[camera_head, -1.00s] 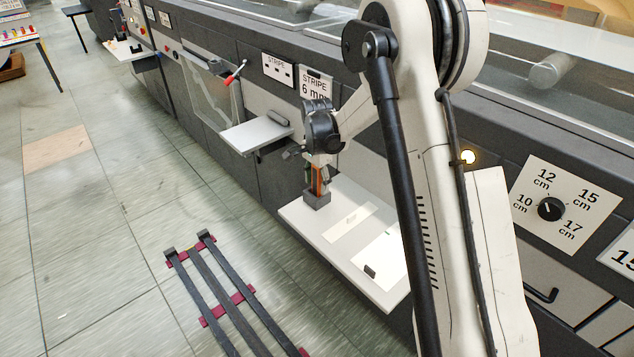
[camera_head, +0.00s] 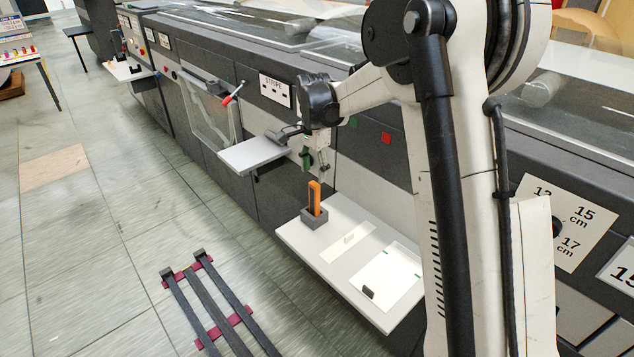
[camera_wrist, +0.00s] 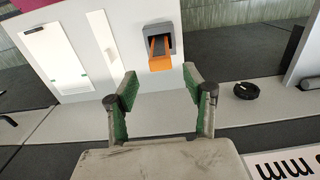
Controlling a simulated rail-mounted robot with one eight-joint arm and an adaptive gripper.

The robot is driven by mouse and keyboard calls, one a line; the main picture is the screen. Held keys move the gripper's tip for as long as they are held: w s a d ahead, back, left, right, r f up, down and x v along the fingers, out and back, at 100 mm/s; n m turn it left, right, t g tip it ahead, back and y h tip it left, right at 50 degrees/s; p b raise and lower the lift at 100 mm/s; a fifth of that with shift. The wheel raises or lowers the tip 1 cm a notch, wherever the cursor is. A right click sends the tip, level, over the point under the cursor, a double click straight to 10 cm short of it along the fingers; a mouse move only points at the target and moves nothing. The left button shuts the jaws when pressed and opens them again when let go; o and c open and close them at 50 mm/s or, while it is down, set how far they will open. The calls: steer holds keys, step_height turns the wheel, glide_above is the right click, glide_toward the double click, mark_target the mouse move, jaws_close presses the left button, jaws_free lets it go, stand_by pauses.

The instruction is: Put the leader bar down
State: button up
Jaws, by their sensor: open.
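An orange piece (camera_head: 314,192) with a dark middle stands upright in a small grey holder (camera_head: 316,219) on a white shelf (camera_head: 296,236). No other bar shows on the shelf, and I cannot tell for sure that this piece is the leader bar. In the wrist view the orange piece (camera_wrist: 160,62) and its grey holder (camera_wrist: 176,37) are beyond my fingertips. My gripper (camera_head: 315,164) is open and empty above the orange piece, apart from it. Its green-padded fingers (camera_wrist: 160,82) are spread wide in the wrist view.
The shelf also carries a pale strip (camera_head: 347,242) and a white sheet (camera_head: 392,275) with a small dark block (camera_head: 368,292). A second shelf (camera_head: 250,154) juts from the machine to the left. A rack of dark bars (camera_head: 208,311) lies on the floor. Open floor lies left.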

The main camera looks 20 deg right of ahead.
steer(key=shift+s+r, duration=0.15)
steer(key=shift+r, duration=0.2)
steer(key=s+r+n+t, duration=0.2)
steer(key=s+r+n, duration=0.1)
steer(key=s+r, duration=0.5)
steer(key=s+r+n+t, duration=0.25)
steer(key=s+r, duration=0.25)
steer(key=s, duration=0.6)
steer(key=s+f+n+t, duration=0.2)
steer(key=s+n, duration=0.5)
steer(key=s, duration=1)
steer(key=shift+s+t, duration=0.2)
steer(key=shift+t, duration=0.15)
steer(key=shift+f, duration=0.15)
steer(key=shift+f+b, duration=0.5)
